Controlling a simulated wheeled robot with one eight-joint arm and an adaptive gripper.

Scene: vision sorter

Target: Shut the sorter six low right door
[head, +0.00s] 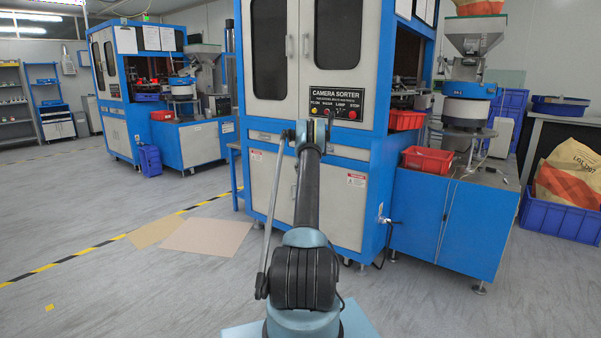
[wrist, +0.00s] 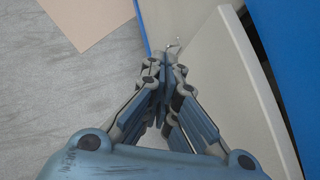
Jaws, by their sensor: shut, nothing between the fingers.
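The camera sorter is a blue cabinet with pale doors, and its lower right door (head: 346,205) shows behind and to the right of my arm in the head view. In the wrist view a pale panel (wrist: 245,105) lies right of my fingers. My gripper (wrist: 164,58) is shut and empty, its tips beside a small metal piece, perhaps a handle, at the panel's left side. I cannot tell whether they touch. In the head view the fingers are hardly distinguishable.
A blue side cabinet (head: 445,225) with a red bin (head: 427,160) on it adjoins the sorter's right. Cardboard sheets (head: 207,237) lie flat on the floor to the left, by a yellow-black line (head: 85,252). A second sorter (head: 120,95) stands behind.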

